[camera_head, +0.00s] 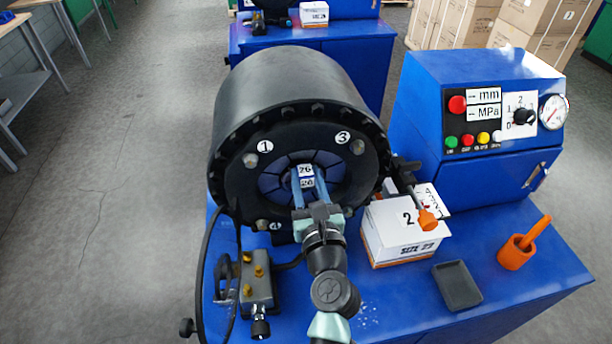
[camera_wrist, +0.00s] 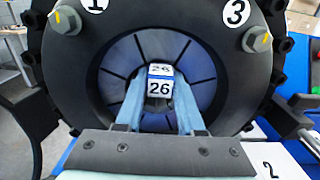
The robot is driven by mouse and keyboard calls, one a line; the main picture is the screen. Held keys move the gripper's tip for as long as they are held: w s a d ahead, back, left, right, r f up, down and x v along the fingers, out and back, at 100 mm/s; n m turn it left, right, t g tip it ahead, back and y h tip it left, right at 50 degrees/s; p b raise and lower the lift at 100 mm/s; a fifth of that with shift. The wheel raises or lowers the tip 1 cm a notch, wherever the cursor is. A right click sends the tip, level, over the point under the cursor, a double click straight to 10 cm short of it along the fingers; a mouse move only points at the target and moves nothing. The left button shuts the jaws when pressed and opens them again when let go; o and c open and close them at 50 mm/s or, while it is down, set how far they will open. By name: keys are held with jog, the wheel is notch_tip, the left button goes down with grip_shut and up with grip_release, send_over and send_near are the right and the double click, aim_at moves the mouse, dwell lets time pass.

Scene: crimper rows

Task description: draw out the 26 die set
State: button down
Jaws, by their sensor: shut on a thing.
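The 26 die set (camera_wrist: 159,87) is a small piece with white labels marked 26, in the middle of the crimper's round opening. It also shows in the head view (camera_head: 306,176). The crimper head (camera_head: 290,85) is a large black drum with numbered bolts on its face and blue-grey segments ringing the opening. My gripper (camera_wrist: 159,112) reaches into the opening with its two light blue fingers, one on each side of the die set, and is shut on it. The fingertips are partly hidden against the segments.
A white box marked 2 and SIZE 22 (camera_head: 403,232) stands right of the crimper. A dark tray (camera_head: 457,285) and an orange cup (camera_head: 515,253) lie farther right on the blue bench. A control cabinet (camera_head: 480,110) stands behind. A valve block with a hose (camera_head: 257,285) is at the lower left.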

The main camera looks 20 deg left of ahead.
jog(key=shift+r+p+v, duration=0.2)
jog(key=shift+p+v, duration=0.2)
jog(key=shift+v, duration=4.05)
